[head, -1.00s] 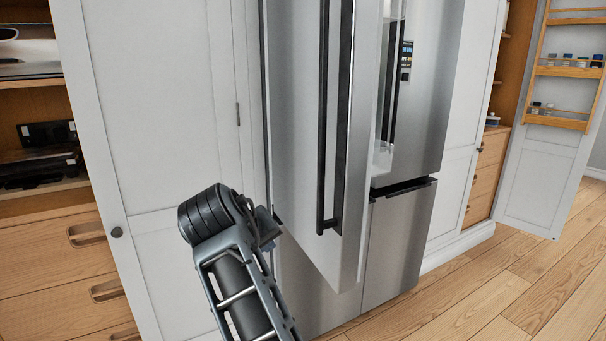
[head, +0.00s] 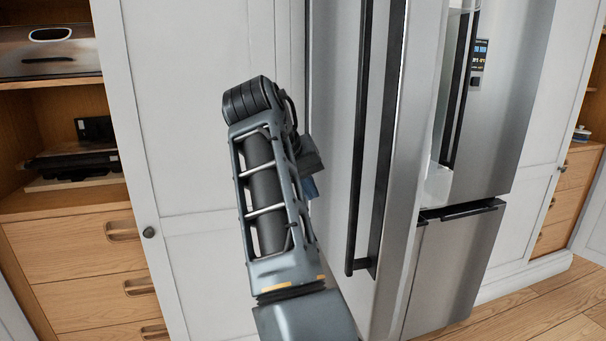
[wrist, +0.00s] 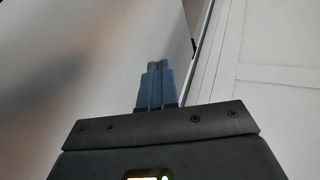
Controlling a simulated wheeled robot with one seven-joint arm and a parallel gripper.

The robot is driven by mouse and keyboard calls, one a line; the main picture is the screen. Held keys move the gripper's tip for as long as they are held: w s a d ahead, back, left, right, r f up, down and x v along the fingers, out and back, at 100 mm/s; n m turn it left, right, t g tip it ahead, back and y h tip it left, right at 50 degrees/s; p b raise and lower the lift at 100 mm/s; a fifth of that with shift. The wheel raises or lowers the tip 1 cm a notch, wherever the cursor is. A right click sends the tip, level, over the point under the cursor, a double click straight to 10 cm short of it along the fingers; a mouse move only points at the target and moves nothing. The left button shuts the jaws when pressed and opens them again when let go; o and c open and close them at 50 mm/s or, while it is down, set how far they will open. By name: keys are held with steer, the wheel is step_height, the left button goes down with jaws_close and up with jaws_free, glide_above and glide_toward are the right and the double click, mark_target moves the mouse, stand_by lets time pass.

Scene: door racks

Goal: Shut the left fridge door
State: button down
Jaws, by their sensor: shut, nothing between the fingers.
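The left fridge door (head: 333,150) stands open in the head view, swung out from the fridge, with its steel outer face towards me. Its long black handle (head: 372,140) runs down near the free edge. My gripper (head: 310,187) is on the outer side of the door, left of the handle, partly hidden behind my wrist. In the wrist view, the blue fingers (wrist: 156,75) are together and empty, pointing along the grey door face (wrist: 70,70). I cannot tell whether they touch it.
The right fridge door (head: 505,110) appears shut, with a small display. A white cabinet door (head: 205,120) stands left of the fridge; its white panel also fills the right of the wrist view (wrist: 275,85). Wooden drawers (head: 75,250) are at the far left. Bare wooden floor (head: 540,300) lies at lower right.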

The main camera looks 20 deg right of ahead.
mark_target(342, 206)
steer(key=shift+w+d+f+p, duration=0.15)
steer(key=shift+d+f, duration=0.35)
steer(key=shift+d, duration=0.45)
steer(key=shift+w+d+f+p, duration=0.2)
steer(key=shift+d+f, duration=0.25)
steer(key=shift+d, duration=0.55)
steer(key=shift+w+d+f+p, duration=0.15)
steer(key=shift+d+f, duration=0.35)
steer(key=shift+d, duration=0.45)
steer(key=shift+d, duration=0.15)
